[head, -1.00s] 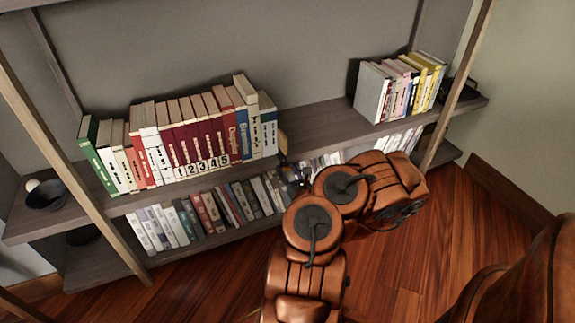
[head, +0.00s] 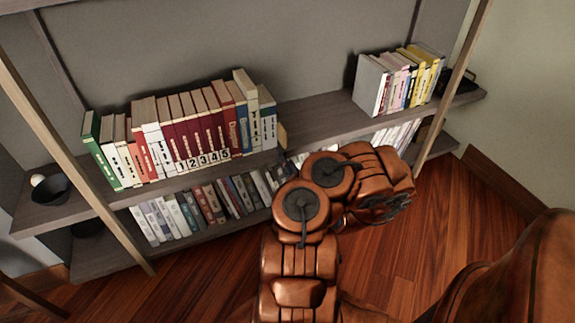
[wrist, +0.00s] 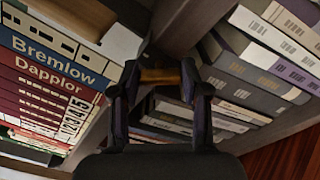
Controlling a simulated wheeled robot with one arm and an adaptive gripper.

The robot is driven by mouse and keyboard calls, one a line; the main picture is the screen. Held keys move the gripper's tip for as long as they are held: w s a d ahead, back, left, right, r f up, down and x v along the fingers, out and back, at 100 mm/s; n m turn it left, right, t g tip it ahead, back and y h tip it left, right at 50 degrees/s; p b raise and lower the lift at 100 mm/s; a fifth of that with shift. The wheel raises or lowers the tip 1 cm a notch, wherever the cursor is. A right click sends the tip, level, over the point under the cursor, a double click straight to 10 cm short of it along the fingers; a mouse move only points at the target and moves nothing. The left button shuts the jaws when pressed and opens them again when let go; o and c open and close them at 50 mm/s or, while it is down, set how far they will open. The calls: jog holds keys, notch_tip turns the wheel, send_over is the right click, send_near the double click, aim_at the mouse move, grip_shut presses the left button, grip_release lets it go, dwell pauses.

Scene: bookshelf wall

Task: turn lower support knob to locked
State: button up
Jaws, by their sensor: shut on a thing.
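A small brass-coloured piece, which looks like the lower support knob (wrist: 160,75), sits between my fingertips in the wrist view. My gripper (wrist: 158,82) is shut on it, one dark finger on each side. A brass-coloured piece (head: 282,135) also shows in the head view at the shelf's front edge, just right of the numbered books; I cannot tell if it is the same piece. My arm hides most of the gripper there. The knob's markings and its turn position cannot be read.
Upright books (head: 190,130) fill the left of the upper shelf (head: 315,116). More books (head: 205,205) stand on the shelf below, close to my fingers. Another group (head: 398,80) stands at the right. A dark bowl (head: 50,190) sits at the far left. The wooden floor (head: 440,220) is clear.

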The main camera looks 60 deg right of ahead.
jog(key=shift+f+m+b, duration=0.15)
jog(key=shift+m+b, duration=0.8)
jog(key=shift+m, duration=2.85)
jog(key=o, duration=1.1)
jog(key=shift+o, duration=0.2)
jog(key=shift+s+m, duration=0.15)
jog(key=shift+m, duration=0.15)
jog(key=v, duration=1.1)
jog(key=shift+s+a, duration=0.25)
